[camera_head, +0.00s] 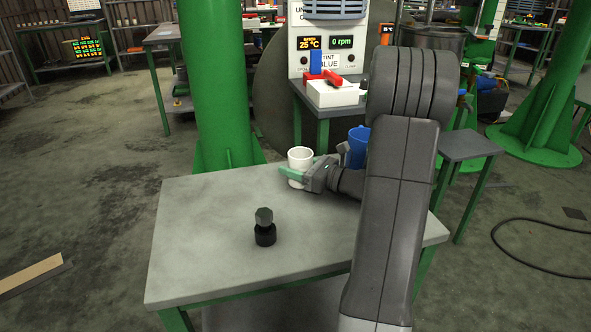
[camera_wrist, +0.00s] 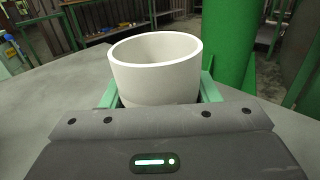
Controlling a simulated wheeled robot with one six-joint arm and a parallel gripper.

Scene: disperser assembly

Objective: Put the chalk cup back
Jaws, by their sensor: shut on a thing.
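The chalk cup (camera_head: 300,158) is a white, open-topped cup near the back edge of the grey table (camera_head: 200,246). My gripper (camera_head: 293,175) is shut on it from the front right, with green fingers on either side. In the wrist view the white cup (camera_wrist: 155,62) stands upright between the green fingers (camera_wrist: 158,92). The inside that shows looks empty. The cup's lower part is hidden by my gripper, so I cannot tell whether its base touches the table.
A dark bolt-like part on a black base (camera_head: 265,228) stands at the table's middle. A green column (camera_head: 215,90) rises just behind the table. The table's left side is clear.

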